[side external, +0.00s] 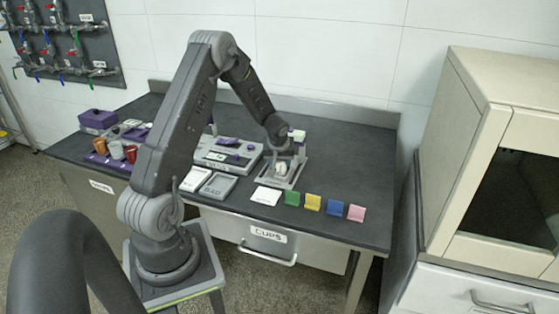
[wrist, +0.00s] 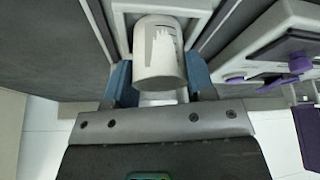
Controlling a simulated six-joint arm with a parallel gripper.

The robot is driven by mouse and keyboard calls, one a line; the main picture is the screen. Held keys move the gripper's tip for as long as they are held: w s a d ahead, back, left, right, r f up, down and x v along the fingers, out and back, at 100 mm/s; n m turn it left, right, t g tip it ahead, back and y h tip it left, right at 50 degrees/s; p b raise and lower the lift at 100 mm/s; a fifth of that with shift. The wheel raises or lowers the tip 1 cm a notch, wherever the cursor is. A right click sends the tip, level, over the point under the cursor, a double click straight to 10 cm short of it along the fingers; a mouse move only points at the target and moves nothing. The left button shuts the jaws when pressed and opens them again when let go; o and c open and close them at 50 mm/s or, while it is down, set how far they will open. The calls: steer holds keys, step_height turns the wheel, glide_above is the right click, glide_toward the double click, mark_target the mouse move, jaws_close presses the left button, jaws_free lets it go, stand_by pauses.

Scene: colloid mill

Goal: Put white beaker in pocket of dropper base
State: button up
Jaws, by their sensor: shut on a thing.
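My gripper (wrist: 160,82) is shut on the white beaker (wrist: 158,50), with a blue fingertip on each side of it in the wrist view. The pale grey dropper base (side external: 292,183) stands near the right middle of the bench in the side view. The beaker (side external: 282,168) is over or within the base there, small and partly covered by my gripper (side external: 279,150). Part of the base's frame (wrist: 122,8) shows beyond the beaker in the wrist view. I cannot tell whether the beaker touches the pocket.
A pale machine with purple parts (side external: 228,155) stands left of the base. Green, yellow (side external: 313,202), blue and pink holders line the front edge. A white card (side external: 265,196) and two flat trays (side external: 217,185) lie nearby. The bench's right end (side external: 365,170) is clear.

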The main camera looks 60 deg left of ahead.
steer(key=shift+f, duration=0.2)
steer(key=o, duration=0.9)
steer(key=v, duration=1.2)
steer(key=s+d+r+m+t, duration=0.1)
steer(key=d+r+m, duration=0.2)
steer(key=d+r, duration=0.35)
steer(key=s+d+r+m+t, duration=0.15)
steer(key=d+r, duration=0.25)
steer(key=d, duration=0.5)
steer(key=s+d+r+m+h, duration=0.1)
steer(key=s+d+m, duration=0.1)
steer(key=s+d, duration=0.2)
steer(key=s+d+r+m+h, duration=0.1)
steer(key=s+d+r+m, duration=0.1)
steer(key=s+d, duration=0.3)
steer(key=s+d+r+m+t+h, duration=0.1)
steer(key=s+d+m, duration=0.3)
steer(key=s+d, duration=0.1)
steer(key=shift+d+r+h, duration=0.35)
steer(key=shift+d+h, duration=0.05)
steer(key=shift+d, duration=0.2)
